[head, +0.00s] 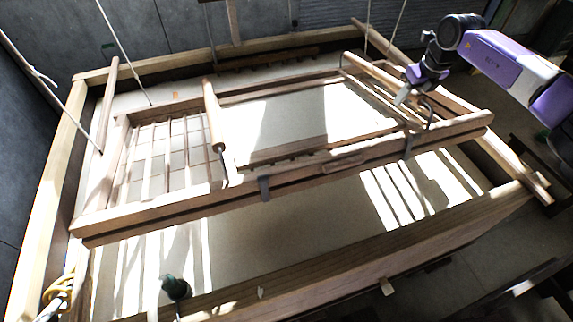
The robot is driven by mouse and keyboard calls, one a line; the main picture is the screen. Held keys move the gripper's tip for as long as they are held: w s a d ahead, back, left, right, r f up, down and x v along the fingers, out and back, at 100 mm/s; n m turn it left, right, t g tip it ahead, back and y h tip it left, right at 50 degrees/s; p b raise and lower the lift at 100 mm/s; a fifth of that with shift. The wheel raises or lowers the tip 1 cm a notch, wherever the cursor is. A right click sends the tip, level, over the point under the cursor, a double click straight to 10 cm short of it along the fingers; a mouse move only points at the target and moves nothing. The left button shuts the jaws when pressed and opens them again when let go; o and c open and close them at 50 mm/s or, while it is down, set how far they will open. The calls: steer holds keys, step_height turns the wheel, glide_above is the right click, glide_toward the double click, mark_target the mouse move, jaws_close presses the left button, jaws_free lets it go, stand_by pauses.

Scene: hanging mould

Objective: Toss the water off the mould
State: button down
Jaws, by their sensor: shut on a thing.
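The mould (165,212) is a long wooden frame with thin cross ribs at its left end. It hangs on cords over a large wooden vat (300,265), tilted in the picture with its right end higher. A rounded wooden handle bar (212,118) crosses it left of the middle, and a second bar (372,73) crosses near the right end. My gripper (403,97) comes from the upper right and is shut at the near end of this right bar. The fingertips are small here, and their exact contact is partly hidden. I cannot make out water on the mould.
Pale cords (122,52) run up from the mould and vat. A dark green-topped object (175,288) stands at the vat's near left edge, with a yellow coil (60,295) at the left corner. The vat's wooden rim surrounds the mould, with an open gap in front.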

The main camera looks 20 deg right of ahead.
mark_target(421, 95)
steer(key=shift+w+r, duration=0.1)
stand_by(0.3)
steer(key=shift+s+a+f+t, duration=0.1)
steer(key=shift+s+f+t, duration=0.2)
steer(key=shift+f+t, duration=0.35)
steer(key=shift+s+f+t, duration=0.3)
steer(key=shift+f+t, duration=0.05)
steer(key=shift+f, duration=0.6)
steer(key=c, duration=1)
jaws_free()
steer(key=shift+c, duration=0.2)
steer(key=shift+b+v, duration=0.8)
steer(key=shift+v, duration=3.1)
